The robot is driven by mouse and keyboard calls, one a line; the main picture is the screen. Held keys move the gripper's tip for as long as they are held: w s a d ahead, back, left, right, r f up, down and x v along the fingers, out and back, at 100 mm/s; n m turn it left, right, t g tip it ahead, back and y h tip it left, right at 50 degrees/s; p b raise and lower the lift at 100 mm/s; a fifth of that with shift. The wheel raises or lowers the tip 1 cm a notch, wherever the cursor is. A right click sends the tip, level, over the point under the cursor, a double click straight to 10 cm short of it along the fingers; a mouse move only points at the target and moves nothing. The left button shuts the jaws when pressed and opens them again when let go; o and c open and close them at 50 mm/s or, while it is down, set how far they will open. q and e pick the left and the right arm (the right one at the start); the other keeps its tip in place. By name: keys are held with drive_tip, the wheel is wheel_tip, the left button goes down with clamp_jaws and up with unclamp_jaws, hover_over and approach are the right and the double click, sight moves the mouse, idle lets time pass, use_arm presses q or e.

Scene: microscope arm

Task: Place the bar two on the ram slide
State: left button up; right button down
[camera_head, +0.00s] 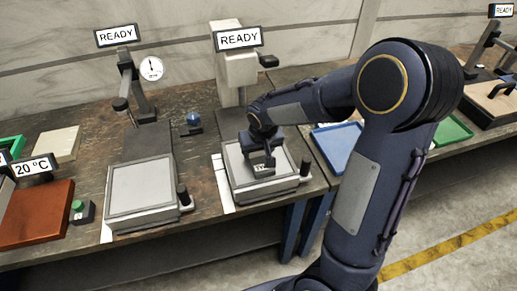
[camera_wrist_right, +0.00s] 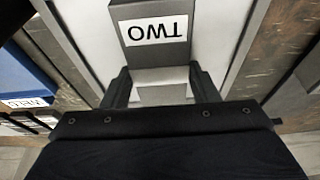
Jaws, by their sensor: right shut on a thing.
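Bar two is a grey block with a white label reading TWO (camera_wrist_right: 155,30), upside down in the right wrist view. In the head view the bar (camera_head: 262,171) shows small below my right gripper (camera_head: 260,153). The gripper's fingers (camera_wrist_right: 162,85) are shut on the bar's near end. The bar is over the light grey plate (camera_head: 290,184) at the foot of the middle READY machine, which I take as the ram slide; the plate also shows in the wrist view (camera_wrist_right: 90,25). I cannot tell whether the bar touches the plate. My left gripper is not in view.
The machine's pale column (camera_head: 235,70) stands close behind my gripper. A dark knob (camera_head: 305,168) is at the plate's right. Left is another READY machine with a bare plate (camera_head: 140,185) and a dial (camera_head: 150,69). A blue tray (camera_head: 335,140) lies right, partly behind my arm.

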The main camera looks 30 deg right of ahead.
sight(261, 162)
drive_tip(key=shift+w, duration=0.1)
drive_tip(key=c, duration=1)
unclamp_jaws()
drive_tip(key=shift+f, duration=0.15)
drive_tip(key=o, duration=0.5)
drive_tip(key=shift+s+a+r, duration=0.1)
drive_tip(key=shift+s+r, duration=0.1)
drive_tip(key=shift+r, duration=0.5)
drive_tip(key=d+v, duration=0.1)
drive_tip(key=v, duration=0.9)
drive_tip(key=s+a+y, duration=0.1)
drive_tip(key=s+a, duration=0.1)
drive_tip(key=s, duration=0.4)
drive_tip(key=s+a+t+y, duration=0.1)
drive_tip(key=s+a+y, duration=0.1)
drive_tip(key=s, duration=0.4)
drive_tip(key=s+a+n+t+y, duration=0.1)
drive_tip(key=s+a, duration=0.2)
drive_tip(key=s, duration=0.4)
drive_tip(key=shift+s+a+f+y, duration=0.1)
drive_tip(key=shift+a+f+y, duration=0.2)
drive_tip(key=shift+f, duration=0.05)
